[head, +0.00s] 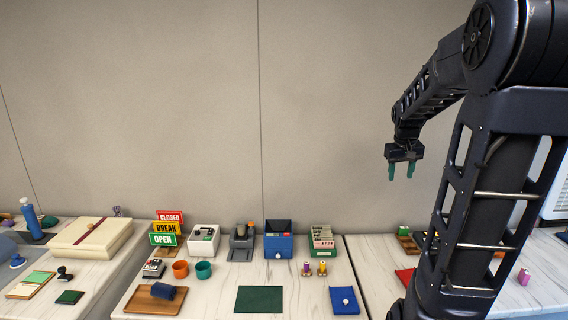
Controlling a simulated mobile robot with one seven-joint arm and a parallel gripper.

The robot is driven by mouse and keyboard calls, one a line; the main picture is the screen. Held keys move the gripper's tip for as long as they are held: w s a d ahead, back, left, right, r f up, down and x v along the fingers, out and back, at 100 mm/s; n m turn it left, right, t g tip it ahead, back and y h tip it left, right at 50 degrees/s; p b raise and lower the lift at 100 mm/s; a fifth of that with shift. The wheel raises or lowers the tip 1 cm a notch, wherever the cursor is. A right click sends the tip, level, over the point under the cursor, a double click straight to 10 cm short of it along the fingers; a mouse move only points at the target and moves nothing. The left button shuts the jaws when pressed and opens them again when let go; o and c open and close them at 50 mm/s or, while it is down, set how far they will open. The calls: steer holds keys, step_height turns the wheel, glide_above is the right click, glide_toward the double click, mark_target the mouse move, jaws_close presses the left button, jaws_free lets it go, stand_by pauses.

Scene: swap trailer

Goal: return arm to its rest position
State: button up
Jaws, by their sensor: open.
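My gripper (401,171) hangs at the end of my arm, high above the right part of the counter. Its two green fingers point down and stand apart, with nothing between them. My arm rises at the right of the head view and bends over to the left. It hides part of the right counter behind it.
The marble counter (210,304) holds open/break/closed signs (166,228), a blue box (279,243), a card box (321,240), a green mat (258,299), a wooden tray (140,302) and a blue pad (344,301). A cream box (90,238) lies left. The air around my gripper is clear.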

steer(key=s+a, duration=0.3)
steer(key=s, duration=0.3)
steer(key=s+a+t+y, duration=0.1)
steer(key=s+a, duration=0.3)
steer(key=s, duration=0.3)
steer(key=s+a+t, duration=0.1)
steer(key=s+a, duration=0.2)
steer(key=s, duration=0.4)
steer(key=shift+a+f, duration=0.25)
steer(key=shift+s, duration=0.1)
